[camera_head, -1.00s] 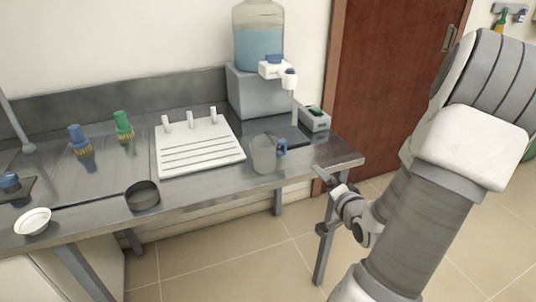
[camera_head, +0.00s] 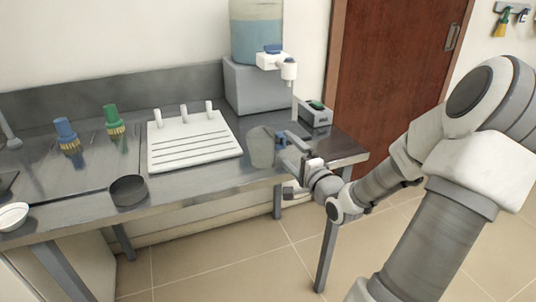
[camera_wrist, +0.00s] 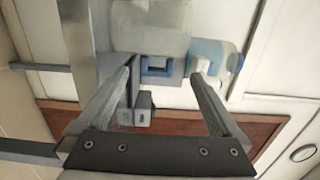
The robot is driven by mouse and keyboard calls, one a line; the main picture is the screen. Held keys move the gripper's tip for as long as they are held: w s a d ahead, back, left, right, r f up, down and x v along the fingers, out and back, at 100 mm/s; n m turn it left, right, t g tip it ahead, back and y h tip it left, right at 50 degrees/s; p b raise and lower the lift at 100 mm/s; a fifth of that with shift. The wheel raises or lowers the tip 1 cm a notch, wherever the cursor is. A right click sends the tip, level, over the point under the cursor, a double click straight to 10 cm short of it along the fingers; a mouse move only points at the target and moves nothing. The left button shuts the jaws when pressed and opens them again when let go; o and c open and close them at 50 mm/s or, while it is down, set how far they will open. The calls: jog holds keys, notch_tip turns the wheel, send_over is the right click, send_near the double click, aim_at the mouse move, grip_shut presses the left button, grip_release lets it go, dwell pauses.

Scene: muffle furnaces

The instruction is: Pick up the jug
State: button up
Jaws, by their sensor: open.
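The jug (camera_head: 261,147) is a translucent grey vessel with a blue handle (camera_head: 281,139), standing upright near the front right of the metal table. In the head view my gripper (camera_head: 289,164) is just right of the jug, with one finger close to the handle. In the wrist view the jug (camera_wrist: 150,27) fills the top middle, its lower part cut off by the picture's edge. The blue handle (camera_wrist: 157,66) shows between the open fingers of my gripper (camera_wrist: 160,80). I cannot tell whether a finger touches it.
A water dispenser (camera_head: 257,88) stands behind the jug, with a small grey device (camera_head: 315,116) to its right. Bare table (camera_head: 210,180) is in front.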

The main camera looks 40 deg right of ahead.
aim_at(277, 144)
jog(key=w, duration=0.2)
jog(key=shift+w+d+b, duration=0.25)
jog(key=shift+w+b, duration=0.05)
jog(key=w, duration=0.1)
jog(key=w+b, duration=0.2)
jog(key=w, duration=0.1)
jog(key=shift+d+f, duration=0.35)
jog(key=shift+w+d+r+b, duration=0.15)
jog(key=shift+w+b, duration=0.15)
jog(key=shift+w, duration=0.25)
jog(key=c, duration=1.5)
jog(key=shift+o, duration=0.2)
jog(key=shift+r, duration=0.1)
